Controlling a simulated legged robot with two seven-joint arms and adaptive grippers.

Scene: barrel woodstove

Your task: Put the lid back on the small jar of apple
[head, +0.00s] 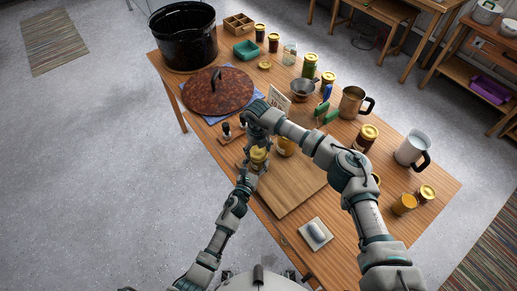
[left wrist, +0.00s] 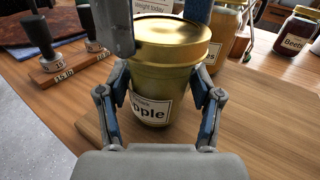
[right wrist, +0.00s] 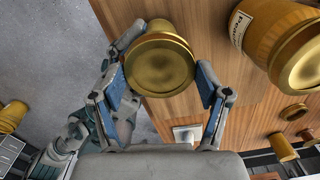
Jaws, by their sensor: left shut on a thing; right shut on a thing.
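The small apple jar (left wrist: 150,98) stands upright in the left wrist view, with a cream label partly reading "pple". Its gold lid (left wrist: 172,38) lies level on top with no clear gap; whether it is screwed tight I cannot tell. My left gripper (head: 251,176) is shut around the jar body. My right gripper (head: 259,146) comes from above, its fingers shut on opposite sides of the lid. In the right wrist view the lid (right wrist: 158,66) faces the camera between the fingertips and hides most of the jar. The head view shows the lid (head: 259,155) between both grippers.
A wooden board (head: 290,190) lies under the work area. Another gold-lidded jar (head: 286,146) stands close by on the right. A stamp rack (left wrist: 75,68) is left of the jar. A rusty pot lid (head: 218,91) and black pot (head: 185,38) are farther back. The board's front is clear.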

